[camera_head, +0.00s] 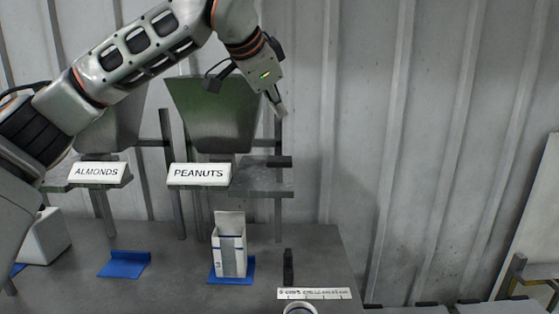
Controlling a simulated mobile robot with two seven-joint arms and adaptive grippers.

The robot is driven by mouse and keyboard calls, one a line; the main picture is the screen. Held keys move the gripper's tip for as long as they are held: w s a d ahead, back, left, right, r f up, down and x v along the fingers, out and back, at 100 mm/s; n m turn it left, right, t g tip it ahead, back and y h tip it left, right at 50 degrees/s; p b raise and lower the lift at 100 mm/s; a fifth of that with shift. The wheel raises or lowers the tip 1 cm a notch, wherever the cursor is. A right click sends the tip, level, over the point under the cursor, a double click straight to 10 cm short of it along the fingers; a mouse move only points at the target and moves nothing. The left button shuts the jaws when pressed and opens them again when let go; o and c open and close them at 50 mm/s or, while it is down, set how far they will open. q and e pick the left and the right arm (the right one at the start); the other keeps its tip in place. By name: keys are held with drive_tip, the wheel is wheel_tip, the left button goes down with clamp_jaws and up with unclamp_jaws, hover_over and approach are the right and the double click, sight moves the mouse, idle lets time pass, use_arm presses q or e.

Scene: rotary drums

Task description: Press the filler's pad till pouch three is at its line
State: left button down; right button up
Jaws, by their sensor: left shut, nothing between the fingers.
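A white pouch marked 3 (229,256) stands upright with its top open on a blue mat (232,281), below the sign reading PEANUTS (199,174). Its fill level and line cannot be made out. The dark green filler hopper (212,112) is above it, behind the sign. My left gripper (279,108) is shut and empty, pointing down beside the hopper's right side, well above the pouch. I cannot tell which part is the filler's pad. My right gripper is not in view.
An ALMONDS sign (98,173) and a grey hopper stand to the left, with an empty blue mat (124,265) below. A white container (45,238) is at far left. A dark upright piece (288,267) and a printed strip (314,294) are right of the pouch.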

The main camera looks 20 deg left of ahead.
use_arm(q)
drive_tip(key=b, duration=0.3)
hover_over(279, 160)
wheel_tip(279, 160, down, 7)
drive_tip(key=shift+r, duration=0.1)
drive_tip(key=shift+f+b, duration=0.65)
drive_tip(key=shift+f, duration=0.05)
idle(0.3)
idle(0.5)
drive_tip(key=shift+f+b, duration=0.45)
drive_tip(key=shift+b, duration=0.1)
drive_tip(key=shift+f, duration=0.1)
idle(0.4)
